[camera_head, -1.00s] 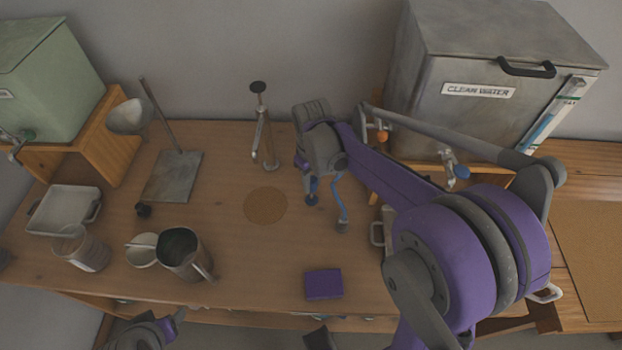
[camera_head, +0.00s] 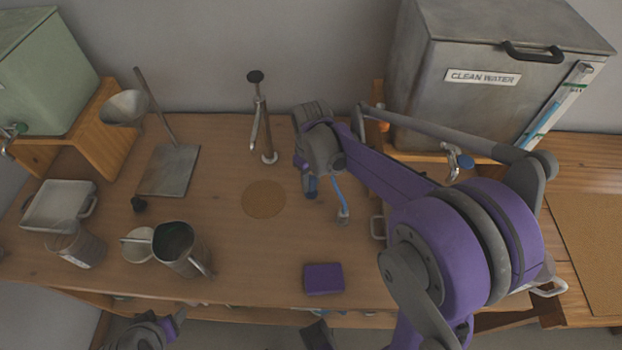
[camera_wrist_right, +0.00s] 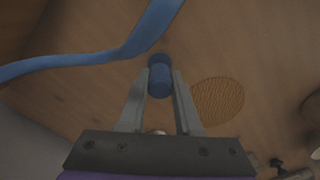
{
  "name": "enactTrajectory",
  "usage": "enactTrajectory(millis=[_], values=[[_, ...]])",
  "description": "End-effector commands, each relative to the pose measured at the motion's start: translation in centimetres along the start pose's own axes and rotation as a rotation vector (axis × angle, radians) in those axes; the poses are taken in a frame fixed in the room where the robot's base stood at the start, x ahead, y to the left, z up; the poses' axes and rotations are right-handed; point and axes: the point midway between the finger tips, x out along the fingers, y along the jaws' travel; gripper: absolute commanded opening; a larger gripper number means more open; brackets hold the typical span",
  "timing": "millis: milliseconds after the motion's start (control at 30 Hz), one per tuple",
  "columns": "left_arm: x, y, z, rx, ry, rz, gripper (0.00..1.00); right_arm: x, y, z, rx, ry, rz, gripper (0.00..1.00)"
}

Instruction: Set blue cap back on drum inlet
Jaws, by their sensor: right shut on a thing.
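My right gripper (camera_wrist_right: 160,85) is shut on a small blue cylindrical cap (camera_wrist_right: 159,80), with one finger on each side of it. In the head view, the right gripper (camera_head: 309,181) points down over the workbench, right of a round brown mat, and a bit of blue (camera_head: 311,188) shows at its tips. I cannot tell how high the cap is above the bench. I cannot make out the drum inlet in either view.
A blue hose (camera_head: 341,194) lies close right of the right gripper. The round mat (camera_head: 264,199) is bare. A metal stand (camera_head: 268,157), a purple block (camera_head: 323,279) and a metal jug (camera_head: 178,246) stand around. The clean water tank (camera_head: 470,110) is at back right.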

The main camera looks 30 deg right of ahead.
Motion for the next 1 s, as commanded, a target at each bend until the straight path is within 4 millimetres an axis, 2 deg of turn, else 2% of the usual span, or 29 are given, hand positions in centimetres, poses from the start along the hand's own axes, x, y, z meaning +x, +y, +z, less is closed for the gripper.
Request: enactTrajectory(millis=[267, 667, 1000], values=[[0.1, 0.0, 0.1, 0.0, 0.0, 0.0, 0.64, 0.1, 0.0, 0.0, 0.0, 0.0, 0.0, 0.0], [1.0, 0.0, 0.7, 0.0, -0.004, 0.0, 0.64, 1.5, 0.0, 0.0, 0.0, 0.0, 0.0, 0.0], [1.0, 0.0, 0.7, 0.0, -0.004, 0.0, 0.64, 1.5, 0.0, 0.0, 0.0, 0.0, 0.0, 0.0]])
